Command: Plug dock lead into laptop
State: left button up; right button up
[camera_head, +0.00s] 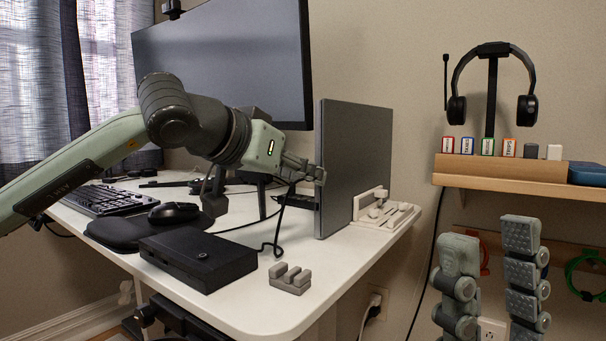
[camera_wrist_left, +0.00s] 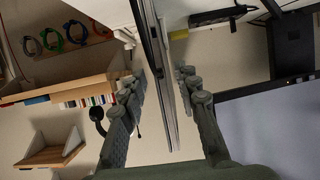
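The laptop (camera_head: 355,150) stands upright on edge, a thin grey slab, in a pale stand (camera_head: 385,212) at the desk's right end. The black dock (camera_head: 198,258) lies on the desk; its black lead (camera_head: 277,232) rises in a bend towards my left gripper (camera_head: 314,174). The plug end is hidden by the gripper. In the left wrist view the left gripper's fingers (camera_wrist_left: 160,86) are apart, one on each side of the laptop's edge (camera_wrist_left: 166,75); I cannot tell whether they touch it. My right gripper (camera_head: 491,268) is open and empty at the lower right, fingers upward.
A grey slotted block (camera_head: 290,278) sits empty near the desk's front edge. A mouse (camera_head: 174,212), a keyboard (camera_head: 110,200) and a big monitor (camera_head: 230,60) fill the left and back. A wooden shelf (camera_head: 520,185) with headphones is on the right wall.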

pick_arm(q)
jog(key=v, duration=1.1)
jog(key=shift+s+a+r, duration=0.1)
